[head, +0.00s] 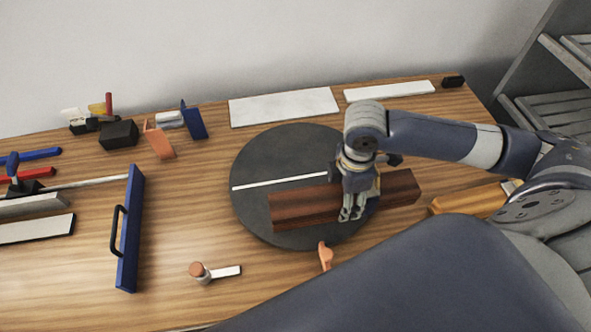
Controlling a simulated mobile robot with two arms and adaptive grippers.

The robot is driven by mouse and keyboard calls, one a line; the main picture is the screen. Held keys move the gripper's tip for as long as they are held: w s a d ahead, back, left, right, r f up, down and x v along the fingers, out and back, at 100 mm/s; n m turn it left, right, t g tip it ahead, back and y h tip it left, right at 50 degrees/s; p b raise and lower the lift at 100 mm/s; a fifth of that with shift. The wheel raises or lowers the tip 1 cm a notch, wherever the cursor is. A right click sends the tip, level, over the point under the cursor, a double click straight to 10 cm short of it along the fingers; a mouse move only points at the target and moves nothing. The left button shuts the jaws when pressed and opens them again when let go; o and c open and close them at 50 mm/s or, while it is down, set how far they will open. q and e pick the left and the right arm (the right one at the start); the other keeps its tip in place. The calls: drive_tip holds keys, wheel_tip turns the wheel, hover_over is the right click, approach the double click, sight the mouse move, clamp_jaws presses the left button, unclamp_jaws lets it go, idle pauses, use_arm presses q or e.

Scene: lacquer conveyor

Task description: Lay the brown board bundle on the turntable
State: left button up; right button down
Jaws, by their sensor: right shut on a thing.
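The brown board bundle (302,206) is a long reddish-brown block in the head view. It lies over the front right part of the dark round turntable (265,162), slightly slanted, with its right end reaching past the turntable's edge. I cannot tell whether it touches the turntable's surface. A white line runs across the turntable behind the bundle. My right gripper (352,207) points down and is shut on the bundle near its middle. My left gripper does not show.
A blue board with a black handle (131,230) stands left of the turntable. A small roller-like tool (203,271) and an orange piece (325,256) lie in front. White slabs (284,106) lie behind. A yellow-orange block (468,201) is at the right. Bare wood shows left of the turntable.

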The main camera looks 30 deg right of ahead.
drive_tip(key=w, duration=0.3)
drive_tip(key=w+a+p, duration=0.1)
drive_tip(key=w, duration=0.1)
drive_tip(key=shift+w+a+f, duration=0.1)
drive_tip(key=shift+w, duration=0.3)
drive_tip(key=w, duration=0.2)
drive_tip(key=w+a+p, duration=0.1)
drive_tip(key=w, duration=0.2)
drive_tip(key=w+a+f, duration=0.1)
drive_tip(key=w, duration=0.2)
drive_tip(key=shift+w+p, duration=0.2)
drive_tip(key=shift+p, duration=0.15)
drive_tip(key=shift+w, duration=0.1)
wheel_tip(320, 180, down, 3)
drive_tip(key=shift+r+p, duration=0.2)
drive_tip(key=shift+p, duration=0.35)
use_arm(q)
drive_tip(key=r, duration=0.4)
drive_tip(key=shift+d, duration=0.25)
use_arm(e)
drive_tip(key=shift+f, duration=0.45)
drive_tip(key=c, duration=0.5)
unclamp_jaws()
drive_tip(key=shift+f, duration=0.2)
